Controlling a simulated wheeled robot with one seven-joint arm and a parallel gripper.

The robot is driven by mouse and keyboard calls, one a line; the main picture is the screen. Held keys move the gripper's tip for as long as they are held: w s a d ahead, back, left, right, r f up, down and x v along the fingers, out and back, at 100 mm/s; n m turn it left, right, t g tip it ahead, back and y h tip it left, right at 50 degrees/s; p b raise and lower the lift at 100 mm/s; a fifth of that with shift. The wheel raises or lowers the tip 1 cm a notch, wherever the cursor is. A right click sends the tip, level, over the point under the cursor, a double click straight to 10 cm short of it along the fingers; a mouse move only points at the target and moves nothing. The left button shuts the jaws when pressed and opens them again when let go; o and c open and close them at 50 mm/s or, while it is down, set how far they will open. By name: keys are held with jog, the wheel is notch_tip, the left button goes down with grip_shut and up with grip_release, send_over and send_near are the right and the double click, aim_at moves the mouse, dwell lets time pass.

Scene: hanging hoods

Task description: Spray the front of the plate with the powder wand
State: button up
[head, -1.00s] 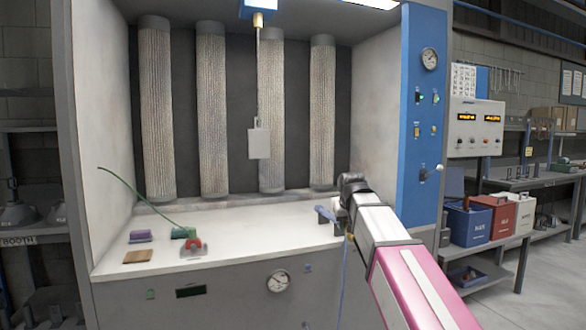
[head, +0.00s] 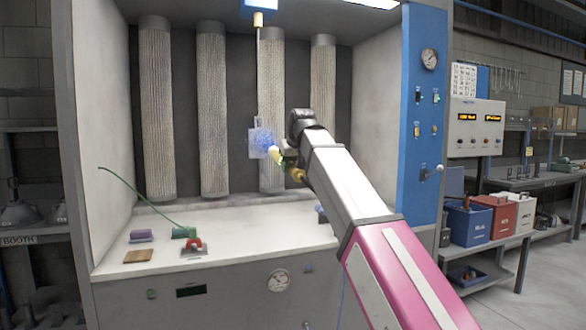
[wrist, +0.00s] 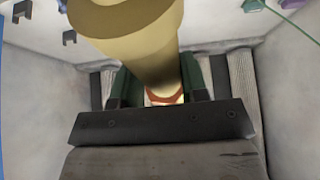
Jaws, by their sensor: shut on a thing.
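The plate (head: 254,151) hangs upright from a rod in the booth, in front of the filter columns. A blue speckled patch shows on and beside its right half. My gripper (head: 286,163) is shut on the yellow powder wand (head: 275,155), just right of the plate and apart from it. The wand's pale tip points left toward the plate's front. In the wrist view, the wand (wrist: 140,25) is a thick tan-yellow cylinder between the dark green fingers of my gripper (wrist: 158,82). The plate cannot be made out there.
The booth's bench (head: 230,239) is mostly clear. At its left lie a red clamp (head: 194,245), a green block (head: 184,232) with a thin green line, a purple block (head: 140,236) and a brown pad (head: 138,256). A blue control panel (head: 424,120) edges the booth at right.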

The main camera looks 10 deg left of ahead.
jog(key=shift+w+a+r, duration=0.25)
jog(key=shift+w+a, duration=0.55)
jog(key=shift+w, duration=0.5)
jog(key=shift+w+a+r, duration=0.3)
jog(key=shift+w+a, duration=0.5)
jog(key=shift+w, duration=0.5)
jog(key=shift+w+a+r, duration=0.25)
jog(key=shift+w+a, duration=0.55)
jog(key=shift+w, duration=0.5)
jog(key=shift+r, duration=0.15)
jog(key=shift+r, duration=1.35)
jog(key=shift+f, duration=3)
jog(key=shift+r, duration=3)
jog(key=s+d, duration=0.1)
jog(key=s, duration=0.2)
jog(key=s+d, duration=0.4)
jog(key=s, duration=0.1)
jog(key=shift+s+d, duration=0.2)
jog(key=shift+s, duration=0.15)
